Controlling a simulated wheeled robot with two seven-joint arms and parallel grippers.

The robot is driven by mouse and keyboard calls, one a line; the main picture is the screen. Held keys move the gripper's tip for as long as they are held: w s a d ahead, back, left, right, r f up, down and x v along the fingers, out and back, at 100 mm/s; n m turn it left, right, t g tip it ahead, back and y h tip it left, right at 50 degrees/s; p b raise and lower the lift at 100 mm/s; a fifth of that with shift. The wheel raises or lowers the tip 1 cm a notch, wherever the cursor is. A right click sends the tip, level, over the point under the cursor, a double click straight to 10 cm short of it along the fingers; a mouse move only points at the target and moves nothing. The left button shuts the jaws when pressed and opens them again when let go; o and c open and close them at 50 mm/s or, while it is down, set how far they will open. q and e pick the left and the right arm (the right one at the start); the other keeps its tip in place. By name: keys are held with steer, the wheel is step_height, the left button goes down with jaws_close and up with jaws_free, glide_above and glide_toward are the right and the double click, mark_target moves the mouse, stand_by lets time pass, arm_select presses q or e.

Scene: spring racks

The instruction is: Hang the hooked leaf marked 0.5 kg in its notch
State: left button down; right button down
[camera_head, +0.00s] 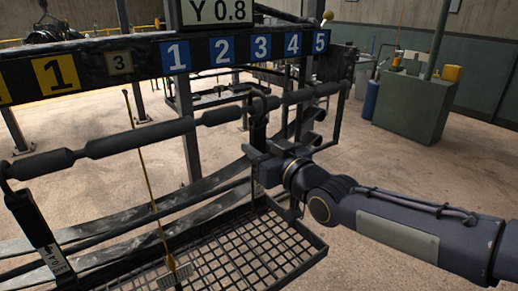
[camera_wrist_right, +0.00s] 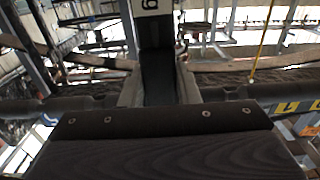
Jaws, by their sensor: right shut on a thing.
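My right gripper (camera_head: 262,158) is shut on a dark, flat hooked leaf (camera_head: 259,125), just in front of the rack. The leaf's curved top is at the dark notched bar (camera_head: 150,133), below and between the blue 2 and 3 plates. I cannot tell whether the hook is seated in a notch or only beside the bar. In the right wrist view the leaf (camera_wrist_right: 157,75) stands between the two fingers (camera_wrist_right: 160,92); a white tag (camera_wrist_right: 151,6) on it is cut off by the picture edge, so its full marking is unreadable. My left gripper is not in view.
Blue plates 1 to 5 (camera_head: 248,48) line the upper beam. A yellow plate (camera_head: 56,75) is at left. A mesh tray (camera_head: 322,250) lies below the bar. A thin yellow rod (camera_head: 148,180) hangs left of my gripper. A dark tagged strip (camera_head: 38,228) hangs at far left.

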steer(key=shift+w, duration=0.1)
steer(key=shift+b+x, duration=0.3)
steer(key=shift+x, duration=1.85)
steer(key=shift+b, duration=0.35)
steer(key=shift+r, duration=0.1)
steer(key=shift+a+f+b, duration=0.1)
steer(key=shift+f+b, duration=1.2)
